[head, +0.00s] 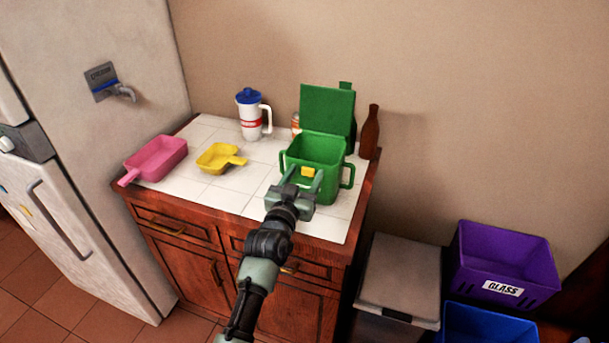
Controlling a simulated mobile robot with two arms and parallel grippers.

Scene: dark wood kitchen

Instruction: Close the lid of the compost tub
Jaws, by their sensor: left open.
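The green compost tub (324,150) stands on the tiled counter, with a handle on each side. Its green lid (327,107) is up, standing upright at the tub's back edge. My left gripper (302,177) is open at the front of the tub, its fingers pointing towards it. A small yellow piece (308,171) shows between the fingers at the tub's front; I cannot tell whether the fingers touch the tub. The right gripper is not in view.
On the counter (228,199) are a pink scoop (157,158), a yellow scoop (218,157) and a white jug (249,119). A brown bottle (370,132) stands close right of the lid. Bins, including a purple one (505,262), stand on the floor at right.

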